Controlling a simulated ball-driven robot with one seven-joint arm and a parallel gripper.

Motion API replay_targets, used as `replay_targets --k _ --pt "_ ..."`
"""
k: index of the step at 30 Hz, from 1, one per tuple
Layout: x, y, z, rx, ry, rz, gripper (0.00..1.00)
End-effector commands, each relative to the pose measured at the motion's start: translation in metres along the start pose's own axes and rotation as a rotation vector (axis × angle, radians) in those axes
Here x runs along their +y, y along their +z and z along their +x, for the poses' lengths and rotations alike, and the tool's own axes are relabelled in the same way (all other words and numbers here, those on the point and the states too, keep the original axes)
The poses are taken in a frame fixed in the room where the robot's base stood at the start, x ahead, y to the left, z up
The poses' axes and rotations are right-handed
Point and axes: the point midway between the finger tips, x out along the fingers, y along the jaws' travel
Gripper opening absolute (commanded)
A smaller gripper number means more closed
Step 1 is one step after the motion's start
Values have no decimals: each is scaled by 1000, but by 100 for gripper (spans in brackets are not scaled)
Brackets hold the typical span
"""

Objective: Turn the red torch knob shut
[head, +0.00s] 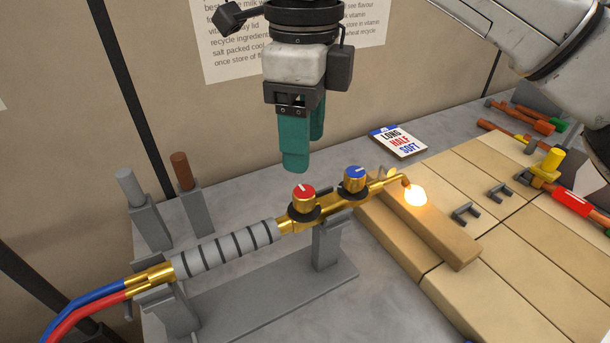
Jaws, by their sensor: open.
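The red torch knob (303,198) has a gold body, a red top and a white pointer mark. It sits on the brass torch (345,200), left of a blue knob (355,179). The torch lies on a grey stand (270,288), and its tip glows bright (415,195) at the right. My gripper (302,150) points down with green fingers, above and behind the red knob in the picture, apart from it. It is open and empty. The near finger partly hides the other one.
Red and blue hoses (85,305) run off at lower left. Grey and brown rods (182,170) stand at left. A wooden board (420,225) and tan blocks lie at right. A small card (398,143) lies behind the torch. Another tool (570,200) is at far right.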

Motion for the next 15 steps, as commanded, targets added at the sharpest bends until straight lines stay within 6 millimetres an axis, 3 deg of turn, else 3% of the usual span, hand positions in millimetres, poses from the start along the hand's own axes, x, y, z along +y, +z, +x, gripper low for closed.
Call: replay_targets --k 9,15 --pt "1 0 57 -1 4 0 58" --pt "1 0 76 -1 2 -1 58"
